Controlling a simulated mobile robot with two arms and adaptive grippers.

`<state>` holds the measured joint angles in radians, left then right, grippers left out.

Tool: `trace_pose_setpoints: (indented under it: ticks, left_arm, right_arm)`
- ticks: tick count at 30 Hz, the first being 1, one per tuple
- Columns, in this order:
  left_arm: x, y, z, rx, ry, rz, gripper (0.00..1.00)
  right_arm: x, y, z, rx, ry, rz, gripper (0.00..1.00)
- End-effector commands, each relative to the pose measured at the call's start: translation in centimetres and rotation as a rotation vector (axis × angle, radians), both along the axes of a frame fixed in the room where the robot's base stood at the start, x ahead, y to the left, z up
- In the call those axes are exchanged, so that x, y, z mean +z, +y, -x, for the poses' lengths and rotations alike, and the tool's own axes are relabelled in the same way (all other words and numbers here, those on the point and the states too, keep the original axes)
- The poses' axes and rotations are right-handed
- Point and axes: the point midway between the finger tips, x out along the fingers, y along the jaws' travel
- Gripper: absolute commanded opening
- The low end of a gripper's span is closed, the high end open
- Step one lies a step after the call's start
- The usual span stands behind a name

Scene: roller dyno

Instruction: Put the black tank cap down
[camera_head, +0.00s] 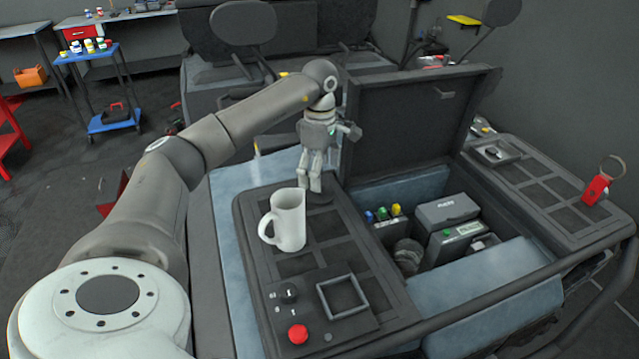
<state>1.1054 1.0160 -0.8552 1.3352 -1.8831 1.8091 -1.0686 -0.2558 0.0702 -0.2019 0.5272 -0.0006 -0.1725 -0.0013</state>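My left gripper (312,188) points down over the rear of the left side panel (260,205), behind the white mug. A dark round disc, which looks like the black tank cap (325,196), lies at panel height just under the fingertips. The fingers look close together, but I cannot tell whether they grip the disc or stand over it. In the open compartment, a dark grey round ribbed fitting (408,254) stands below the panel edge. My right gripper is not in view.
A white mug (287,220) stands in front of the gripper. A red button (298,333) and a square frame (343,297) are on the near panel. The raised lid (415,120) stands right of the gripper. A red tag (597,189) sits on the right panel.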

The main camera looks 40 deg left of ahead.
Motion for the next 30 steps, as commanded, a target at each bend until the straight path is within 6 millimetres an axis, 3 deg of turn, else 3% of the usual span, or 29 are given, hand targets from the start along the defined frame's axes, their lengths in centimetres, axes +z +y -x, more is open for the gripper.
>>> trace_pose_setpoints:
  ticks: [6, 12, 30]
  left_arm:
    - [4.3, 0.0, -0.1, 0.0, -0.003, 0.001, 0.83]
    - [6.5, 0.0, 0.0, -0.001, 0.0, 0.0, 0.83]
    - [7.0, 0.0, 0.0, 0.0, 0.001, 0.0, 0.83]
  right_arm:
    - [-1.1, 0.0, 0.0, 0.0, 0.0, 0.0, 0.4]
    - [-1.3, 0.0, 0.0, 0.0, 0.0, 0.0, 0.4]
    - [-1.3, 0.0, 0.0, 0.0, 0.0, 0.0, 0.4]
